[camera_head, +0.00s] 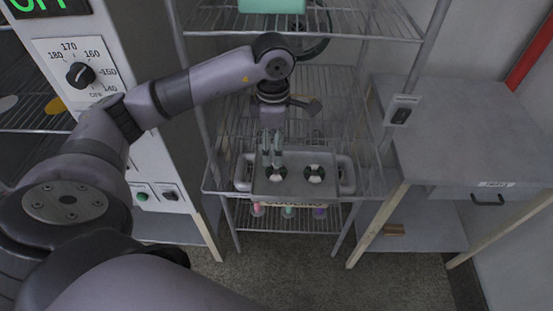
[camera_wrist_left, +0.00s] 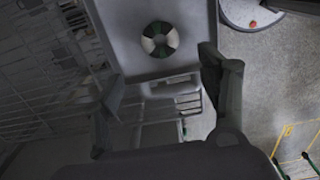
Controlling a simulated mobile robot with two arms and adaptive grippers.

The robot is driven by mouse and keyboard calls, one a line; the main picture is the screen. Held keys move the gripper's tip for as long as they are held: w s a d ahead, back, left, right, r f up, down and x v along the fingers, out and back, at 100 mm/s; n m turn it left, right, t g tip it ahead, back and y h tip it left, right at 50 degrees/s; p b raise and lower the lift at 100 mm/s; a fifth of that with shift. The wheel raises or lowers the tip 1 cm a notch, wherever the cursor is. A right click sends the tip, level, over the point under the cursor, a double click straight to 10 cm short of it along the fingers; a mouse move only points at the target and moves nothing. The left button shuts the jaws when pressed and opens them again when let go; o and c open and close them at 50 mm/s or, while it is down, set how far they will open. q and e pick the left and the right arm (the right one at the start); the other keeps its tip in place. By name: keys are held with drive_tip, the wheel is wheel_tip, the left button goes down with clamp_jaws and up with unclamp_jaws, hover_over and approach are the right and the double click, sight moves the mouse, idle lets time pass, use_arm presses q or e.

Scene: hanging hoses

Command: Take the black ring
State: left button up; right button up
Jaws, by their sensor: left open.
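My left gripper (camera_head: 272,163) points down above the grey tray (camera_head: 296,187) on the wire rack. In the left wrist view its two fingers (camera_wrist_left: 165,100) stand apart with nothing between them. Two round pieces with black and white segments lie on the tray, the left one (camera_head: 276,174) just under the fingers and the right one (camera_head: 314,173) beside it. One such round piece (camera_wrist_left: 160,40) shows in the wrist view, beyond the fingertips. A dark curved loop (camera_head: 326,42) shows at the upper shelf, partly hidden by my arm. I cannot tell which is the black ring. My right gripper is out of view.
The wire rack (camera_head: 345,120) has posts and shelves close around my left arm. A panel with a dial (camera_head: 82,75) stands at left, a grey table (camera_head: 460,130) at right. Small coloured items (camera_head: 288,211) hang below the tray. A green box (camera_head: 271,5) is on top.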

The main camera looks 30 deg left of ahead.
sight(276, 174)
use_arm(q)
wheel_tip(276, 174, down, 4)
drive_tip(key=shift+w+r+p, duration=0.1)
drive_tip(key=shift+r+p, duration=0.15)
drive_tip(key=shift+p, duration=0.05)
drive_tip(key=shift+f, duration=0.2)
drive_tip(key=shift+d+f+p, duration=0.15)
drive_tip(key=shift+f+p, duration=0.15)
drive_tip(key=shift+p, duration=0.15)
drive_tip(key=f, duration=0.2)
drive_tip(key=f+p, duration=0.1)
drive_tip(key=shift+d+f+p, duration=0.2)
drive_tip(key=shift+f+p, duration=0.1)
drive_tip(key=shift+f, duration=0.45)
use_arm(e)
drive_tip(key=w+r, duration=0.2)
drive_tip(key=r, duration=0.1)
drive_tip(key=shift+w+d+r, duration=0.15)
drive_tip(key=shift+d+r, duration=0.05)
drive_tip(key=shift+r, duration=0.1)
use_arm(q)
drive_tip(key=shift+c, duration=0.2)
drive_tip(key=c, duration=1.1)
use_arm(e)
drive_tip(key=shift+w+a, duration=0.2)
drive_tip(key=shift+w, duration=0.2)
